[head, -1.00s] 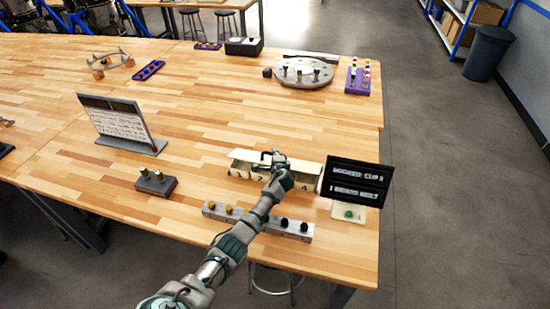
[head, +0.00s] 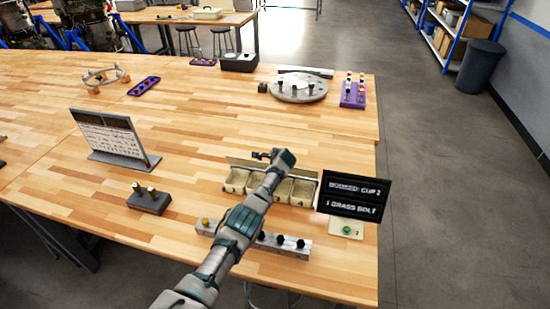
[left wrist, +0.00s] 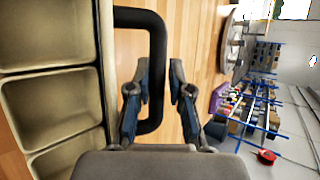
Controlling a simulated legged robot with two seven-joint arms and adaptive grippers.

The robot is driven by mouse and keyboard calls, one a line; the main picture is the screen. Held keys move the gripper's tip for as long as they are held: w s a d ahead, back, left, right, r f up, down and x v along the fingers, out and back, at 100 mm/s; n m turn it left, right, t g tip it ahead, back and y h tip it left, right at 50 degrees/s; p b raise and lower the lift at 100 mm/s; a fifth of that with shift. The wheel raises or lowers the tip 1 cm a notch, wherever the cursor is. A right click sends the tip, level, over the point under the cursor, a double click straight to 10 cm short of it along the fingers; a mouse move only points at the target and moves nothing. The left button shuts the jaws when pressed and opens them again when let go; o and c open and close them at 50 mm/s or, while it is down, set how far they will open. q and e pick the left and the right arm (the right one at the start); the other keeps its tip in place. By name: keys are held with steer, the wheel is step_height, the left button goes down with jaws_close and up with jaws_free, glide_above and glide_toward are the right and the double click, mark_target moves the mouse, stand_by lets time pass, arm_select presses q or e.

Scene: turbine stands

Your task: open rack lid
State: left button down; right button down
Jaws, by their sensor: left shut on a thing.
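The rack (head: 237,183) is a beige box with several open cups near the front right of the table. Its lid (head: 240,163) is swung up along the back edge, and the cups show uncovered. My left gripper (head: 272,158) is over the back of the rack, at the lid's black handle (head: 259,155). In the left wrist view the fingers (left wrist: 155,90) are shut on the black handle bar (left wrist: 157,50), beside the empty-looking cups (left wrist: 45,100). My forearm hides part of the rack. My right gripper is not in view.
A black sign (head: 352,196) stands right of the rack, with a green-button plate (head: 346,229) before it. A grey strip with knobs (head: 292,246) lies in front, partly under my arm. A document stand (head: 112,143) is at left. A round fixture (head: 299,88) stands farther back.

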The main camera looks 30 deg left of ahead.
arm_select(q)
steer(key=shift+w+a+r, duration=0.3)
steer(key=shift+w+r, duration=0.05)
steer(key=shift+r, duration=0.25)
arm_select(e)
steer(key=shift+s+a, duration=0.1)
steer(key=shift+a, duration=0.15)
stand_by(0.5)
arm_select(q)
steer(key=c, duration=1.4)
jaws_free()
steer(key=shift+w+f, duration=0.1)
steer(key=shift+w+a+f, duration=0.1)
steer(key=shift+a+f, duration=0.2)
steer(key=shift+f, duration=0.25)
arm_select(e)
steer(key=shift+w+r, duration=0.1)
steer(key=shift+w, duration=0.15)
arm_select(q)
steer(key=shift+d+f, duration=0.15)
steer(key=shift+d, duration=0.05)
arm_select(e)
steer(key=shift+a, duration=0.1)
arm_select(q)
steer(key=shift+w, duration=0.1)
